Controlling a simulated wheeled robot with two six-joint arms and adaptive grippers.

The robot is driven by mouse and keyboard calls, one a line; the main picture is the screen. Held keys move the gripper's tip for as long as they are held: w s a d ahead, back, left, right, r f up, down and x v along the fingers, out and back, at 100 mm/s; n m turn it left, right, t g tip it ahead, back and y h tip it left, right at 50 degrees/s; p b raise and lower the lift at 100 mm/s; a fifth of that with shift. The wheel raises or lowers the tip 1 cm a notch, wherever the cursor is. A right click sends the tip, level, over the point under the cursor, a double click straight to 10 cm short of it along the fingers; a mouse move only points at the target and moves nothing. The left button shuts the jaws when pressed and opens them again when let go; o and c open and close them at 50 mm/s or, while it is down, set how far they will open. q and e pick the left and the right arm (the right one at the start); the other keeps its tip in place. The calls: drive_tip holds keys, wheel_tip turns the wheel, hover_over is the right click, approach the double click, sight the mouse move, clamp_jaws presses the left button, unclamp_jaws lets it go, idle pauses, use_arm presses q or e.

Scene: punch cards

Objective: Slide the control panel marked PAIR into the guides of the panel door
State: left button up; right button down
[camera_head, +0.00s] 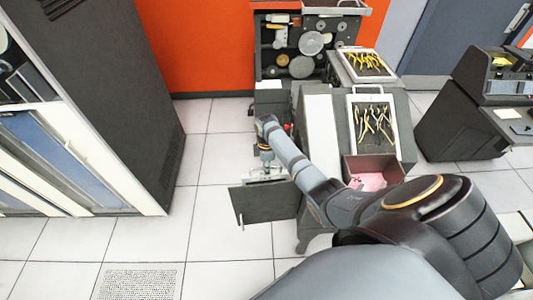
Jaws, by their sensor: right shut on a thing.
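My right gripper (266,160) points down at the end of my right arm, just beyond the upper edge of a dark flat panel. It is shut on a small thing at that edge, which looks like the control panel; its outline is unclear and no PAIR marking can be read. The dark flat panel (258,205) looks like the panel door, standing out to the left of a grey machine. A thin handle shows near its lower left corner. Its guides cannot be made out, and my arm covers its right side. My left gripper is not in view.
A box holds pink cards (369,181). A rack of parts (300,62) stands behind, and a tall dark cabinet (95,70) at left. Pale floor (215,160) between is clear.

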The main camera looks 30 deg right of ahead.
drive_tip(key=shift+w+r, duration=0.1)
drive_tip(key=shift+r, duration=0.05)
drive_tip(key=shift+f+b, duration=0.8)
drive_tip(key=shift+f, duration=0.55)
drive_tip(key=c, duration=1.4)
unclamp_jaws()
drive_tip(key=shift+r, duration=0.1)
drive_tip(key=shift+o, duration=0.3)
drive_tip(key=shift+s+f, duration=0.25)
wheel_tip(320, 180, up, 12)
drive_tip(key=w, duration=0.1)
drive_tip(key=shift+d+r, duration=0.15)
drive_tip(key=shift+d, duration=0.1)
